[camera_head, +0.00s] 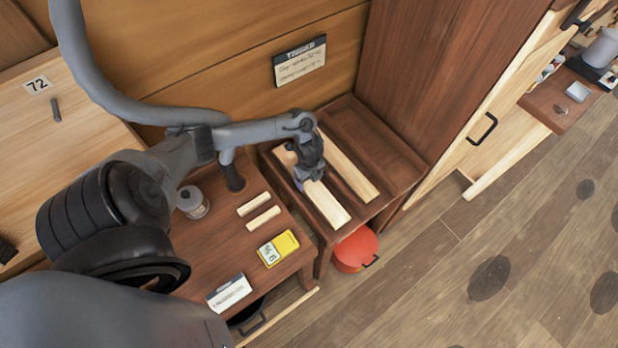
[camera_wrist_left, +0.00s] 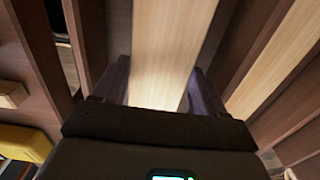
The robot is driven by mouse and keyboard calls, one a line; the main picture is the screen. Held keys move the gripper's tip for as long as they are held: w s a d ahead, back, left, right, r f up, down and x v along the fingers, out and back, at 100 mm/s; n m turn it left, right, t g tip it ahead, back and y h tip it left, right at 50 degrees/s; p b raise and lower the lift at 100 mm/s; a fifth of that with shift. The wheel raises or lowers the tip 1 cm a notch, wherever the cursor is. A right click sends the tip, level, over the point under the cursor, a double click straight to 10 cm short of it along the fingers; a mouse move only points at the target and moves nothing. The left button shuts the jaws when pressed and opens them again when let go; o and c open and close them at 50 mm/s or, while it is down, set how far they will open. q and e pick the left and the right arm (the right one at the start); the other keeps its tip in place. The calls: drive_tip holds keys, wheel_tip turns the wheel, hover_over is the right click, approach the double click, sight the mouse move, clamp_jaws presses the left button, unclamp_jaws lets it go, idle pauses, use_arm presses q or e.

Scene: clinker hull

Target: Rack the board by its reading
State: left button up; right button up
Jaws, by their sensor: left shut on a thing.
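My left gripper (camera_head: 306,180) reaches down over the rack and is shut on a pale board (camera_head: 328,207). That board lies lengthwise in the left channel of the dark wooden rack (camera_head: 392,142). In the left wrist view, the fingers (camera_wrist_left: 158,88) stand either side of the board (camera_wrist_left: 170,45). A second pale board (camera_head: 350,170) lies in the middle channel, and the right channel is empty. A yellow meter (camera_head: 278,248) with a small display lies on the bench; I cannot read its digits surely. My right gripper is not in view.
Two short wood pieces (camera_head: 260,212), a jar (camera_head: 193,202) and a white card (camera_head: 229,292) are on the brown bench (camera_head: 222,248). A TIMBER sign (camera_head: 300,63) hangs behind the rack. A red-orange container (camera_head: 355,250) sits below. A tall brown panel (camera_head: 430,75) bounds the rack's right.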

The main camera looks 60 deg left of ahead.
use_arm(q)
drive_tip(key=shift+f, duration=0.15)
idle(0.4)
drive_tip(key=shift+f, duration=0.35)
drive_tip(key=o, duration=1.2)
drive_tip(key=shift+o, duration=0.2)
